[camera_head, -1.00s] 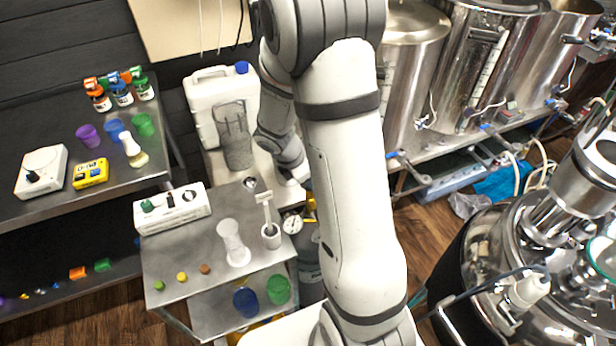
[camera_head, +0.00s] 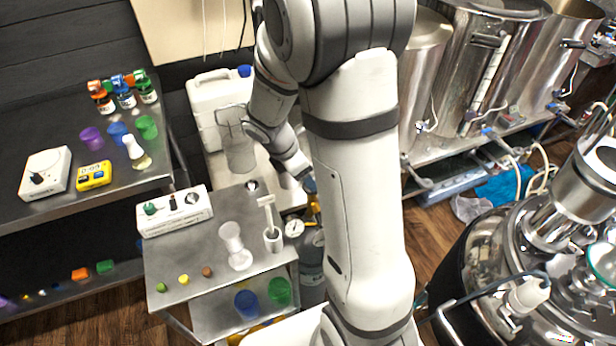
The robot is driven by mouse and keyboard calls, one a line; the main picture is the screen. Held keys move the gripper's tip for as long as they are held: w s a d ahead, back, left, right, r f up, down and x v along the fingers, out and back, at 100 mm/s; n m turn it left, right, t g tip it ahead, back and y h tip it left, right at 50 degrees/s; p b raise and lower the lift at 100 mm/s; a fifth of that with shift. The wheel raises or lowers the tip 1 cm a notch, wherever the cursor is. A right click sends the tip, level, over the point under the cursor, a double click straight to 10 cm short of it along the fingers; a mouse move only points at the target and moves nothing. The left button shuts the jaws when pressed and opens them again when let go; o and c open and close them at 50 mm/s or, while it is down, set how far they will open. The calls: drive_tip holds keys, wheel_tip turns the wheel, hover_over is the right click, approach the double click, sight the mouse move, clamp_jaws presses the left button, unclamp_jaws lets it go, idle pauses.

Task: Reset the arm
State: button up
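My arm is raised in the middle of the camera_head view, its thick white upper link standing nearly upright. The elbow is at the top edge. The forearm folds back down to the left of the upper link, and the wrist hangs over the right rear of the steel cart (camera_head: 205,262). My gripper is hidden behind the upper link, so I cannot see its fingers or whether it holds anything.
A clear beaker (camera_head: 238,150) and a white jug (camera_head: 207,98) stand close left of the wrist. The cart holds a white control box (camera_head: 176,212), a clear hourglass-shaped vessel (camera_head: 235,247) and small coloured pieces. Steel kettles (camera_head: 487,65) stand right; a bench (camera_head: 62,120) with bottles stands left.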

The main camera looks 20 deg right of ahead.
drive_tip(key=shift+v, duration=1.15)
drive_tip(key=s+a+r+m+t+y, duration=0.2)
drive_tip(key=s+a+r+m+y, duration=0.2)
drive_tip(key=s+r+m, duration=0.9)
drive_tip(key=s+a+m, duration=0.1)
drive_tip(key=s+m, duration=0.1)
drive_tip(key=m, duration=0.4)
drive_tip(key=shift+s+a, duration=0.2)
drive_tip(key=shift+s, duration=0.2)
drive_tip(key=shift+d+r, duration=0.1)
